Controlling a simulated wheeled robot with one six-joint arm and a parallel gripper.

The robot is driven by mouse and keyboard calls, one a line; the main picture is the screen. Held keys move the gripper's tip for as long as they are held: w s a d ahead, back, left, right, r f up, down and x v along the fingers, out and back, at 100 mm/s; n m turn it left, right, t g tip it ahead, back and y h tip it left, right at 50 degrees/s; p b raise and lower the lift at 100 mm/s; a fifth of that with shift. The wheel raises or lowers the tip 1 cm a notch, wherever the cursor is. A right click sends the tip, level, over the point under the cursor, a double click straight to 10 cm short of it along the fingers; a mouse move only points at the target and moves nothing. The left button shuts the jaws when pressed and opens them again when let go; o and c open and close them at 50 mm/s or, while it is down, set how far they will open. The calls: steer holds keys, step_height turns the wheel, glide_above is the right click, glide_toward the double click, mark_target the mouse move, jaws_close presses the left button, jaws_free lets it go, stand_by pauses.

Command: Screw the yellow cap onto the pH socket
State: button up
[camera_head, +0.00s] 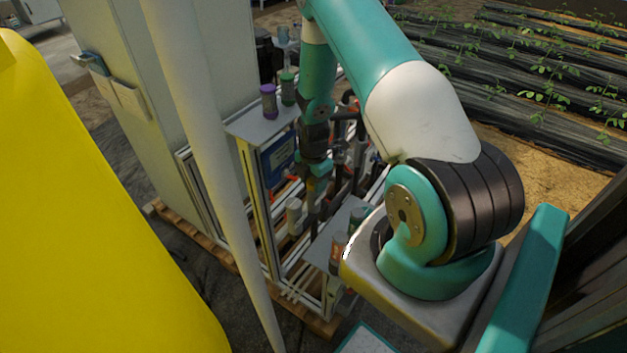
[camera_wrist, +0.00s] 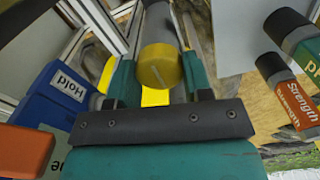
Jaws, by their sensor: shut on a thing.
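In the wrist view, the yellow cap (camera_wrist: 158,66) sits between the two teal fingers of my gripper (camera_wrist: 158,76), which is shut on it. The cap shows a round face with a thin pale line on it. A grey cylinder (camera_wrist: 160,24) lies directly beyond the cap, in line with it. I cannot tell whether it is the pH socket or whether the cap touches it. The socket cannot be made out there.
A blue box labelled "Hold" (camera_wrist: 62,92) and an orange part (camera_wrist: 22,150) stand left of the fingers. A "Strength" bottle (camera_wrist: 290,92) and a green-labelled bottle (camera_wrist: 298,36) stand right. Purple-capped (camera_head: 269,101) and green-capped (camera_head: 288,89) containers stand on an upper shelf.

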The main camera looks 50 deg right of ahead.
steer(key=c, duration=0.3)
steer(key=shift+m, duration=1.5)
steer(key=shift+m, duration=1.5)
steer(key=shift+w+m, duration=0.1)
steer(key=shift+m, duration=1.4)
